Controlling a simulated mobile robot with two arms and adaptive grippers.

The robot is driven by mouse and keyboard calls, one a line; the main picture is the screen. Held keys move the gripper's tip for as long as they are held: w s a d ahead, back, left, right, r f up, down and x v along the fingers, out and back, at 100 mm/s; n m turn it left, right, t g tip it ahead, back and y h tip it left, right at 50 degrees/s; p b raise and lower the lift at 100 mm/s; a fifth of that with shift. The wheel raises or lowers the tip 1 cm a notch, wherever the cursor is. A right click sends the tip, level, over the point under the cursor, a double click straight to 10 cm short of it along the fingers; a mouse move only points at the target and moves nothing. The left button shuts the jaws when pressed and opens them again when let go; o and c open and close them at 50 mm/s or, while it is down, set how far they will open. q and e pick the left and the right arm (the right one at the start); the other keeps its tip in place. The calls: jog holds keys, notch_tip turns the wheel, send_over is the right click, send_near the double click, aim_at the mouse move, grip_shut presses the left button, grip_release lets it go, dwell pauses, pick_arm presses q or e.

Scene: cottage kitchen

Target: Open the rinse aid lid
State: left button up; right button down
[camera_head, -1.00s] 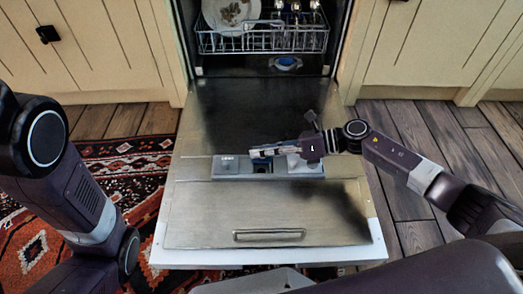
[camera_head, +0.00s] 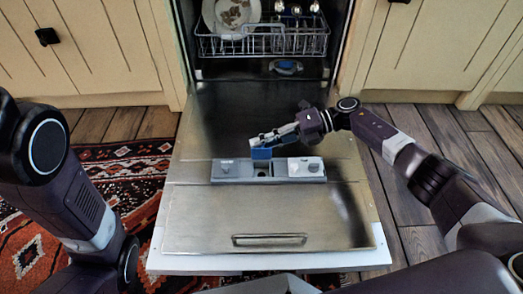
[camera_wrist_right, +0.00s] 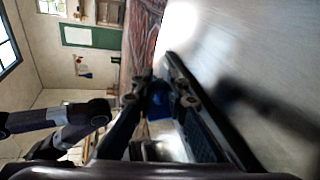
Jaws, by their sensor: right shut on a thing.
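The dispenser panel (camera_head: 232,170) is set in the inner face of the open dishwasher door. The blue rinse aid lid (camera_head: 261,153) stands raised above the panel's middle, and a dark round opening (camera_head: 262,171) shows below it. My right gripper (camera_head: 267,141) is above and behind the panel, shut on the blue lid. In the right wrist view, blue (camera_wrist_right: 158,105) shows between the fingers, but the grip itself is partly hidden. My left arm is folded at the left edge, and its gripper does not show.
The dishwasher door (camera_head: 200,215) lies open with a handle slot (camera_head: 268,240) near its front edge. A patterned rug (camera_head: 125,170) lies to the left. Wooden floor is clear to the right.

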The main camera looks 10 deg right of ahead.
jog(key=shift+w+d+f+m+g+y+b, duration=0.1)
jog(key=shift+w+f+m+g+y+b, duration=0.35)
jog(key=shift+m+b, duration=0.5)
jog(key=shift+w+f+m+g+b, duration=0.1)
jog(key=shift+w+m+g+b, duration=0.2)
jog(key=shift+m+b, duration=0.3)
jog(key=shift+w, duration=0.1)
jog(key=c, duration=1.9)
grip_release()
